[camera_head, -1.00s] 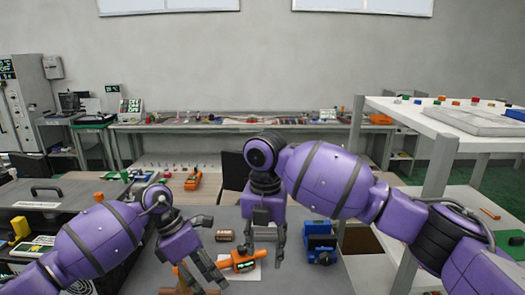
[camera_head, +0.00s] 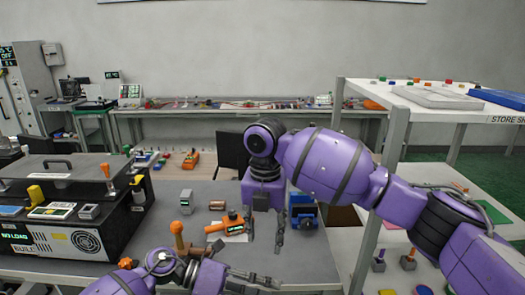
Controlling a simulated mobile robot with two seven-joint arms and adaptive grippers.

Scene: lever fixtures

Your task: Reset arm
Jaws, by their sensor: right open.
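My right gripper (camera_head: 265,242) hangs fingers down over the grey bench, open and with nothing between its fingers. It is just right of an orange tool with a small display (camera_head: 229,223), with a gap seen between them. My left gripper (camera_head: 262,279) lies low at the bottom edge, fingers pointing right; its lower part is cut off, so its opening is unclear. An upright orange lever (camera_head: 178,238) on a base stands above the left arm.
A black box with a handled lid (camera_head: 60,172) fills the left side of the bench. A small grey device (camera_head: 185,202) and a brown cylinder (camera_head: 217,205) stand behind the lever. A white shelf (camera_head: 430,112) stands at the right, near my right arm.

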